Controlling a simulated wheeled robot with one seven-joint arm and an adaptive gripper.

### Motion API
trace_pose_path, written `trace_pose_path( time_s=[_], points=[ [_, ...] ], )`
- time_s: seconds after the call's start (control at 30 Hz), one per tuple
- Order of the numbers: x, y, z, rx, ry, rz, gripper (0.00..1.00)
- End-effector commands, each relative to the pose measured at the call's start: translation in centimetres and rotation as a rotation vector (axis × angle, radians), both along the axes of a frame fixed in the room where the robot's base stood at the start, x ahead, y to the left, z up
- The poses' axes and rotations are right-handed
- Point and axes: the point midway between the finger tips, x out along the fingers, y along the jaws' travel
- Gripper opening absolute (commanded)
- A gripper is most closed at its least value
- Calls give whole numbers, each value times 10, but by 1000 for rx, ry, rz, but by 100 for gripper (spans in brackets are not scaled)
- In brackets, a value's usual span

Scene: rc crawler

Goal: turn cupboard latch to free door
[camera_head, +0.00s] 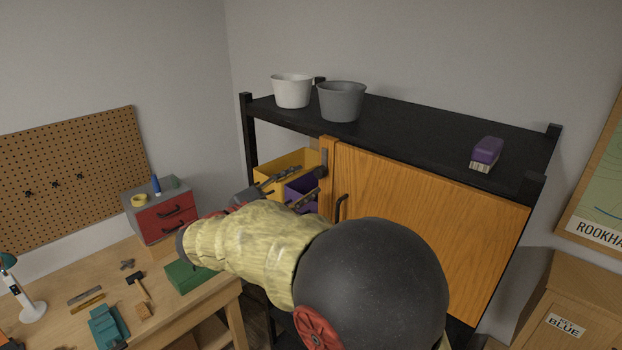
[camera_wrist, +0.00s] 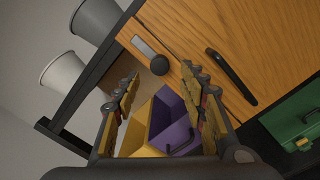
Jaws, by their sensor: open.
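The cupboard door (camera_head: 430,205) is orange wood and stands shut under the black shelf top; it also shows in the wrist view (camera_wrist: 215,35). The latch (camera_wrist: 143,46), a grey bar with a round dark knob (camera_wrist: 160,65), lies across the seam at the door's left edge. In the head view the latch (camera_head: 323,163) shows as a small grey piece. My gripper (camera_head: 307,181) is open and empty, just left of the latch. In the wrist view the knob appears between the fingertips of my gripper (camera_wrist: 161,72); I cannot tell whether they touch it. A black handle (camera_wrist: 231,76) is on the door.
A yellow bin (camera_head: 283,168) and a purple bin (camera_wrist: 173,125) sit left of the door behind my fingers. A workbench (camera_head: 70,300) with tools is at left.

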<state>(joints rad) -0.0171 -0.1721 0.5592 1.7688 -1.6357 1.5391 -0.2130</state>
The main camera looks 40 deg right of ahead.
Motion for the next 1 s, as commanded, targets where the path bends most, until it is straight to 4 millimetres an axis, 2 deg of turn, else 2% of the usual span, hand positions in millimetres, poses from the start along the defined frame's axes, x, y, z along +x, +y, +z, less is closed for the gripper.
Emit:
trace_pose_path(
  time_s=[0.03, 0.2, 0.4, 1.0],
  points=[
    [0, 12, 0, -1, 0, 5, 42],
    [-2, 44, -2, 1, 1, 3, 42],
    [-5, 65, -3, 1, 1, 1, 42],
    [-5, 70, -3, 0, 1, 0, 42]
  ],
)
